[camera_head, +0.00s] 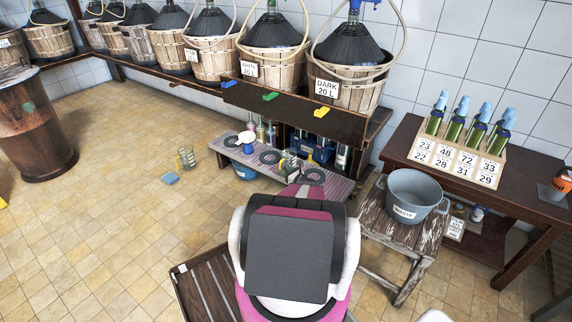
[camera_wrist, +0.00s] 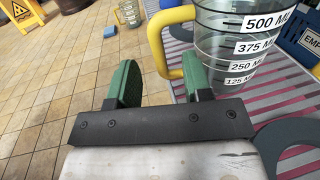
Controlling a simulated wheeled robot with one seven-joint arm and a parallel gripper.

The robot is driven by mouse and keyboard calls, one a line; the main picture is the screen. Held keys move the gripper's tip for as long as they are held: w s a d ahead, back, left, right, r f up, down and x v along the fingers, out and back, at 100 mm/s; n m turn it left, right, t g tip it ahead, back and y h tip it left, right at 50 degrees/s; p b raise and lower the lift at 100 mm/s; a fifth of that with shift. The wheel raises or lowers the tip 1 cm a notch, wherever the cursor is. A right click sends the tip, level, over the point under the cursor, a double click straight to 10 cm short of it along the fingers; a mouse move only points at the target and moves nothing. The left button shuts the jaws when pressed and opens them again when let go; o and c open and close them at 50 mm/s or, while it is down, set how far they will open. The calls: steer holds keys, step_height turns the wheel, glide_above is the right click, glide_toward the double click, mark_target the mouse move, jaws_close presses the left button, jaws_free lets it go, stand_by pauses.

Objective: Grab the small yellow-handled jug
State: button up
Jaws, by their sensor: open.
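A clear measuring jug (camera_wrist: 235,45) with black graduations up to 500 ML and a yellow handle (camera_wrist: 160,40) fills the upper right of the wrist view. It stands upright on a pink-and-grey striped surface. My gripper (camera_wrist: 160,82) is open, its green fingers pointing toward the handle. The handle's loop shows between the fingers in the picture; nothing is gripped, and the depth gap is hard to judge. The right finger overlaps the jug's lower left. Another jug with a yellow handle (camera_head: 186,158) stands on the floor; it also shows in the wrist view (camera_wrist: 128,13). My arm hides my gripper in the head view.
The low striped bench (camera_head: 225,150) holds dark rings, bottles and a spray bottle. A blue crate (camera_wrist: 308,45) is right of the near jug. A grey bucket (camera_head: 408,195) sits on a stool at right. A blue sponge (camera_head: 170,178) lies on open floor.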

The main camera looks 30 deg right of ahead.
steer(key=w, duration=0.2)
steer(key=w+a, duration=0.1)
steer(key=w, duration=0.3)
steer(key=shift+w+a, duration=0.25)
jaws_close()
